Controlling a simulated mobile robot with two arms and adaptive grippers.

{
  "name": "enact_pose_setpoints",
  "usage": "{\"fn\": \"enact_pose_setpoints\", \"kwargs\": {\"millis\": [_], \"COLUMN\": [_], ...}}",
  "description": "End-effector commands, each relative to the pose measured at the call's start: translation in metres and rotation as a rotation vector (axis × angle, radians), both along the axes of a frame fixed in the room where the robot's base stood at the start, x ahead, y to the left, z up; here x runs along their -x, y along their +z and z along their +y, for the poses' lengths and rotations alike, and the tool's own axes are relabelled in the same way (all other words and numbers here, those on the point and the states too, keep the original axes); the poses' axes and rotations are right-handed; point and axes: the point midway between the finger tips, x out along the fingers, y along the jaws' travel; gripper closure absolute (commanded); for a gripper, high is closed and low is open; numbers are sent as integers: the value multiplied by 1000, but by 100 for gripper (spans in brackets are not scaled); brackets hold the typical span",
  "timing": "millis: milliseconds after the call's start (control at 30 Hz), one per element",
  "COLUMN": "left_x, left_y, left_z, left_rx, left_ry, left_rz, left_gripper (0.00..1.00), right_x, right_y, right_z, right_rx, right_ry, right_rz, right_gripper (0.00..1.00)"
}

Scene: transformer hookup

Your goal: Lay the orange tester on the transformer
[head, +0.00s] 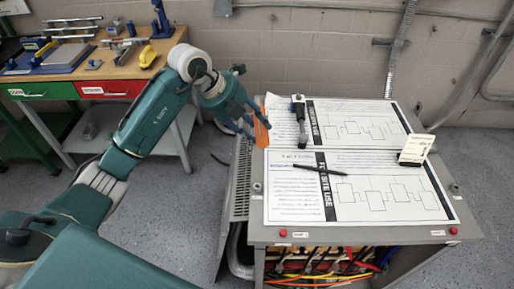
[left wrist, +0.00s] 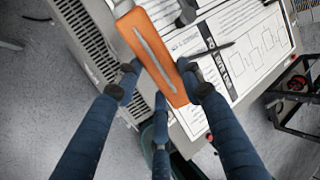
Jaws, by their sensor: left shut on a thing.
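My left gripper (head: 250,128) is shut on the orange tester (head: 263,133). It holds the tester near the left edge of the grey transformer (head: 355,236); I cannot tell how high above it. In the left wrist view the tester (left wrist: 143,45) is a long orange slab with a grey strip, between the blue fingers (left wrist: 160,78). The transformer's top with its white printed sheets (left wrist: 262,50) lies beyond it. My right gripper is not in view.
On the top lie a black-handled tool (head: 301,125) and a black pen (head: 319,169); a small white card (head: 416,150) stands at the right. Coloured cables (head: 330,262) show below the front edge. A workbench (head: 120,68) with tools stands at the back left.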

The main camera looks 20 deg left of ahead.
Motion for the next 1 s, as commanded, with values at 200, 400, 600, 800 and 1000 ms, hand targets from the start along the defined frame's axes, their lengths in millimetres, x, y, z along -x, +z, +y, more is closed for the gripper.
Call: {"fn": "enact_pose_setpoints", "kwargs": {"millis": [200, 400, 600, 800, 1000], "left_x": [1, -1, 0, -1, -1], "left_y": [-46, -61, -87, -102, -103], "left_z": [-1, -1, -1, 0, 0], "left_rx": [3, 3, 3, 1, 1], "left_ry": [1, 2, 0, 1, 1], "left_rz": [2, -1, 4, -3, -3], "left_gripper": [88, 88, 88, 88, 88], "right_x": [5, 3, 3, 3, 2], "right_y": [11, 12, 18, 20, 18], "right_z": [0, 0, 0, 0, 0], "right_rx": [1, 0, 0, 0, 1], "right_ry": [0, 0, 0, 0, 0], "right_rz": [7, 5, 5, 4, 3], "right_gripper": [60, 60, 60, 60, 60]}}
